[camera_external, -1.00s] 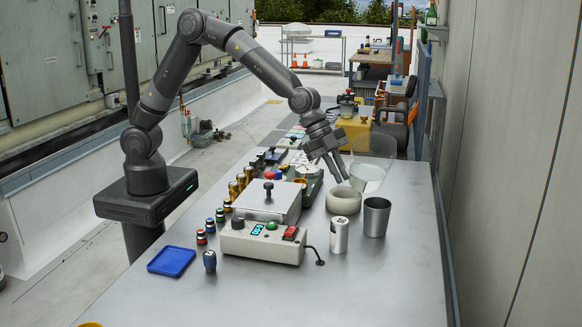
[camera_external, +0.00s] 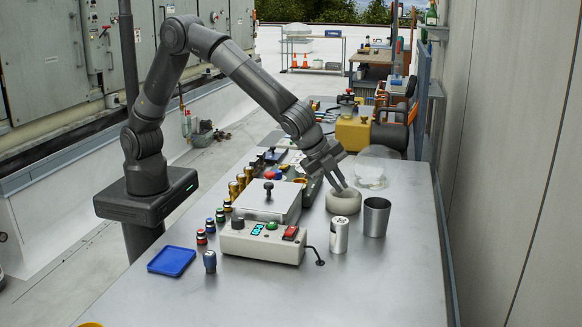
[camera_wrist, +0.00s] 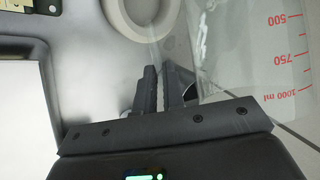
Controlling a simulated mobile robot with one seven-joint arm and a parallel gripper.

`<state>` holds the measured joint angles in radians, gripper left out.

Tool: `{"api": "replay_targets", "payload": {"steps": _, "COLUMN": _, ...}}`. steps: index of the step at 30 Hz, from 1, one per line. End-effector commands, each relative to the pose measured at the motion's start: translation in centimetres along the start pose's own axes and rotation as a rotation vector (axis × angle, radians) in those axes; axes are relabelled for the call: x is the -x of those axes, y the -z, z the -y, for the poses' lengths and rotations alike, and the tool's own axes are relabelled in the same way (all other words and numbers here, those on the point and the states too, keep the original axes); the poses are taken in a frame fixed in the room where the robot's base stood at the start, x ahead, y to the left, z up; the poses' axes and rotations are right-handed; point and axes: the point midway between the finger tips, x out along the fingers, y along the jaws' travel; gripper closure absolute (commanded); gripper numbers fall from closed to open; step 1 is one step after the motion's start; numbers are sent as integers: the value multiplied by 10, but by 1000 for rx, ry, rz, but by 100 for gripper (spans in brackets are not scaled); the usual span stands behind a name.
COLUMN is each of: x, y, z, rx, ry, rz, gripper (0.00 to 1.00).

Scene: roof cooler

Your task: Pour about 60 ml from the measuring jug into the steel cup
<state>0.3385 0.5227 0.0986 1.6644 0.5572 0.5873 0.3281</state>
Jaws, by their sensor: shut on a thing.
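The measuring jug (camera_external: 372,168) is clear and hard to make out, at the far right of the bench behind the steel cup (camera_external: 377,217). In the wrist view, the jug (camera_wrist: 235,55) shows red marks for 500, 750 and 1000 ml. My gripper (camera_external: 341,187) is to the left of the jug, pointing down; its fingers also show in the wrist view (camera_wrist: 165,72). It is shut on the jug, apparently by its clear handle. The grip point is faint. The steel cup stands upright and open; its inside level cannot be seen.
A thick pale ring (camera_external: 344,202) lies just below my gripper, left of the cup. A white can (camera_external: 339,236) stands in front of the ring. A control box (camera_external: 262,241) and a lidded metal box (camera_external: 267,202) are to the left. The front right bench is clear.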

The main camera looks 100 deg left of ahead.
Motion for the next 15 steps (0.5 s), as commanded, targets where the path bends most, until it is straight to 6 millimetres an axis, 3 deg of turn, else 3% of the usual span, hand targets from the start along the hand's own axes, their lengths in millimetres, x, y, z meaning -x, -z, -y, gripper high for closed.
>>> {"api": "replay_targets", "payload": {"steps": 15, "x": 3, "y": 3, "z": 0, "rx": -5, "ry": 42, "rz": 39, "gripper": 100}}
